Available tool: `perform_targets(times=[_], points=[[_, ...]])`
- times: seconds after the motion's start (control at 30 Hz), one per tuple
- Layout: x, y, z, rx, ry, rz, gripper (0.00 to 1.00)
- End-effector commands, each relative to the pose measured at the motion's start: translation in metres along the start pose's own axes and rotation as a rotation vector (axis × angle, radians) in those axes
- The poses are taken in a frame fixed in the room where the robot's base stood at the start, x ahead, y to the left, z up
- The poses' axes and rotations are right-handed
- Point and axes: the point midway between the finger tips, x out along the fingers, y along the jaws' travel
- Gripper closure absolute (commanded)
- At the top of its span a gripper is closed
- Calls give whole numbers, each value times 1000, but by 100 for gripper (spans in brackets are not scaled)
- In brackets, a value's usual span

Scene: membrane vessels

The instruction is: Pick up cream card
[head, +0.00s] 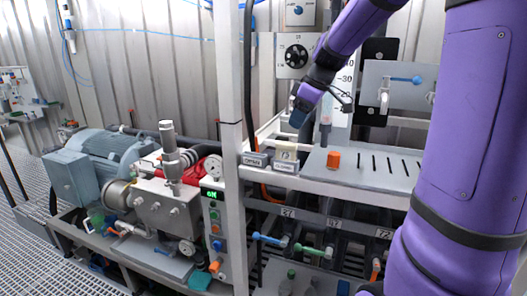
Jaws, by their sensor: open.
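A small cream card (285,152) with dark marks stands upright at the left front of the grey shelf, just right of the white post. A white label with dark print sits right below it. My gripper (300,116) hangs at the end of my purple arm, above and slightly right of the card, apart from it. It is open. Its fingers are small and dark here, and I see nothing held between them.
Blue and green valve handles are below.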

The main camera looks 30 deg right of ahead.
Motion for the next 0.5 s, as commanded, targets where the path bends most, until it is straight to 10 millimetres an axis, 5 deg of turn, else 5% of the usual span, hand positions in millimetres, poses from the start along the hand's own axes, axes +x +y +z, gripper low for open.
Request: perform_targets(times=[0.5], points=[[55, 9, 1, -20, 4, -7, 49]])
